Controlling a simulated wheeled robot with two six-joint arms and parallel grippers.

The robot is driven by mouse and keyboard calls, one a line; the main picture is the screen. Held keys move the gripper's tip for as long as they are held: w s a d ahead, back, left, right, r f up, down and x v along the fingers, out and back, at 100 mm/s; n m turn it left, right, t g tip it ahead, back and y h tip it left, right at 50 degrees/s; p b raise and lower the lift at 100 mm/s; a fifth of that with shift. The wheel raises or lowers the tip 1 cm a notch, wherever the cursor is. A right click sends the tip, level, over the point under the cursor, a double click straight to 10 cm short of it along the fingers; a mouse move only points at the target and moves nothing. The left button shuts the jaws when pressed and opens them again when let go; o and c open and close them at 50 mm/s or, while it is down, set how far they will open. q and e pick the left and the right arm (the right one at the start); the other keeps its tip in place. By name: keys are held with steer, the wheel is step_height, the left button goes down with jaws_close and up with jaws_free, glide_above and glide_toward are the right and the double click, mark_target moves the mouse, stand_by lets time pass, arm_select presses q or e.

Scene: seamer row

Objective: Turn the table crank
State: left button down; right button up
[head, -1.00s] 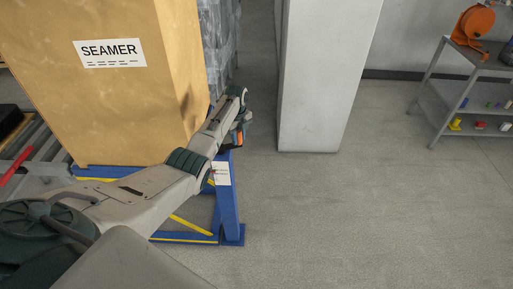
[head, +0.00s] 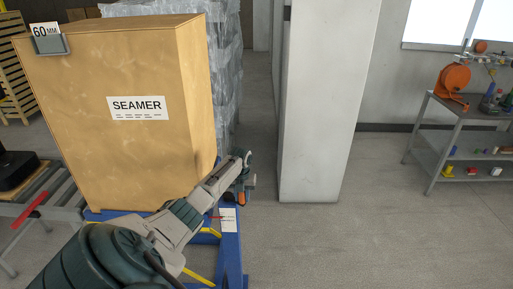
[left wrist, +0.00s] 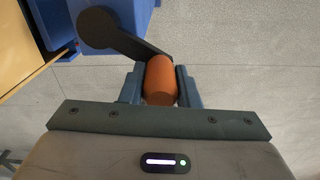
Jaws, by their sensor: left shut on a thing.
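The table crank has a dark arm (left wrist: 125,42) and an orange handle (left wrist: 160,80), on the side of the blue lift table (head: 229,262). My left gripper (left wrist: 160,87) is shut on the orange handle, with a finger on each side of it in the left wrist view. In the head view my left gripper (head: 243,190) is at the table's right side, and the arm hides most of the crank. A wooden crate labelled SEAMER (head: 130,150) stands on the table. My right gripper is not in view.
A 60 MM sign (head: 47,31) is on the crate's top left edge. A roller conveyor (head: 50,200) with a red lever (head: 30,210) is at the left. A pale column (head: 322,110) stands behind. A shelf cart (head: 440,150) is at the right. Open floor (head: 370,240) lies between.

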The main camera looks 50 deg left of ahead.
arm_select(q)
steer(key=shift+s+m, duration=0.35)
steer(key=shift+m, duration=0.25)
steer(key=shift+s+m, duration=0.15)
steer(key=shift+m, duration=0.15)
steer(key=shift+s+d, duration=0.1)
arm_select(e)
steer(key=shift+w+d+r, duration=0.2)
arm_select(q)
steer(key=c, duration=1.1)
jaws_free()
steer(key=shift+r, duration=0.1)
